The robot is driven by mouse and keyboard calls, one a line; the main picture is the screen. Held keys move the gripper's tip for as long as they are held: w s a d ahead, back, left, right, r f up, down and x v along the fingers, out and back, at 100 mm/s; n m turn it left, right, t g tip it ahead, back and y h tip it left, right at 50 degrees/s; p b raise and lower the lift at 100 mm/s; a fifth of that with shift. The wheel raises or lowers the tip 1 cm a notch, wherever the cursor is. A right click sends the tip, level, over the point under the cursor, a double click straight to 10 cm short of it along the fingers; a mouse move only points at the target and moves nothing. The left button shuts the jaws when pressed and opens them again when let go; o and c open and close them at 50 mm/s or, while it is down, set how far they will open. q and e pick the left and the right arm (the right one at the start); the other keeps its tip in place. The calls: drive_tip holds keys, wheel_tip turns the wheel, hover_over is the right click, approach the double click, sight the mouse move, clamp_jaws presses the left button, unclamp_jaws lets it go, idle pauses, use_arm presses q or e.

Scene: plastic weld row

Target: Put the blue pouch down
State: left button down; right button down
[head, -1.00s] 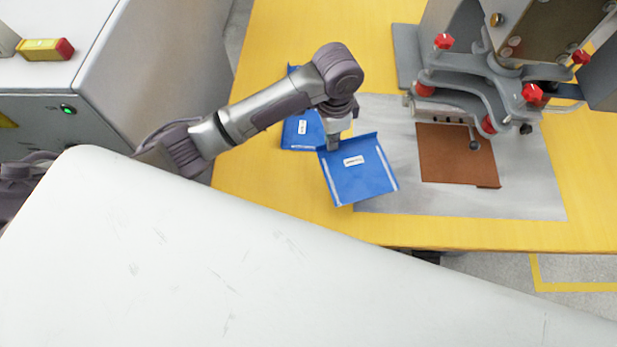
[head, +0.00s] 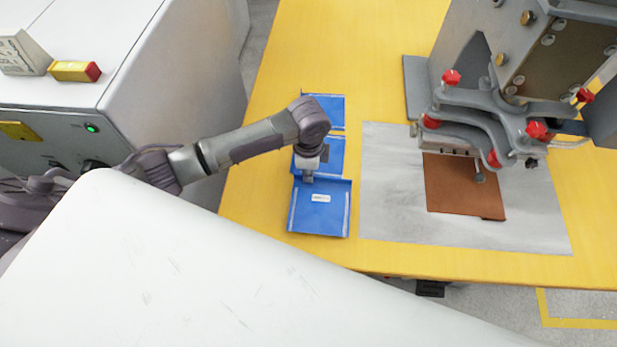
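The blue pouch (head: 320,211) with a small white label is on or just above the yellow table (head: 262,212), left of the grey mat. I cannot tell if it touches the table. My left gripper (head: 308,179) is at its far edge and looks shut on it; the fingertips are small and partly hidden. Two more blue pouches lie behind it in a row: a middle one (head: 330,155), partly covered by my gripper, and a far one (head: 333,110), partly covered by my arm. My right gripper is not in view.
A welding press (head: 500,110) with red knobs stands at right, over a grey mat (head: 395,215) with a brown pad (head: 455,190). A grey cabinet (head: 165,85) stands at left. Bare table shows left of the pouches. A large pale surface fills the foreground.

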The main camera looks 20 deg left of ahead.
use_arm(q)
drive_tip(key=shift+f, duration=1.85)
drive_tip(key=shift+f, duration=0.1)
drive_tip(key=c, duration=1.3)
unclamp_jaws()
drive_tip(key=shift+r, duration=0.2)
wheel_tip(320, 180, up, 12)
drive_tip(key=shift+f, duration=0.1)
